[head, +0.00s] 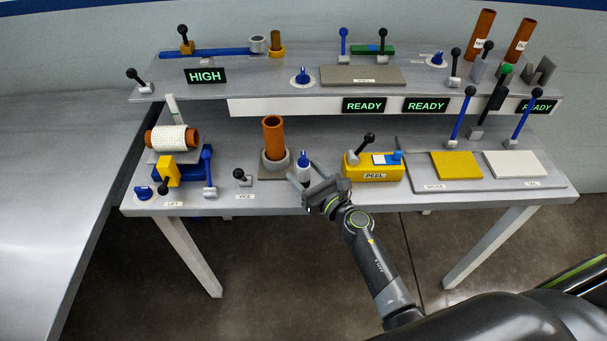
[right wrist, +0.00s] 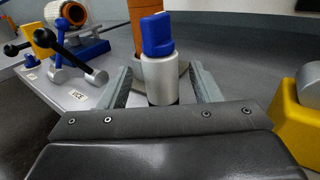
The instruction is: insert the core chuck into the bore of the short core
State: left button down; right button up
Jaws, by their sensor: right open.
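The core chuck (head: 304,168), a silver cylinder with a blue top, stands upright on the bench. It also shows in the right wrist view (right wrist: 160,76), between the two fingers. The brown-orange tube, which looks like the short core (head: 273,135), stands upright in a grey round holder just left of and behind the chuck; its lower part shows behind the chuck in the right wrist view (right wrist: 142,14). My right gripper (head: 308,178) is open, its fingers on either side of the chuck, with gaps visible. My left gripper is out of view.
A yellow PEEL block (head: 372,172) stands close right of my right gripper. The vice lever (head: 242,177) is to the left. A roll on a cradle (head: 172,139) sits at the far left. An upper shelf (head: 290,80) with levers runs behind.

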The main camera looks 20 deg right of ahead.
jog(key=x, duration=0.3)
jog(key=shift+w+f, duration=0.2)
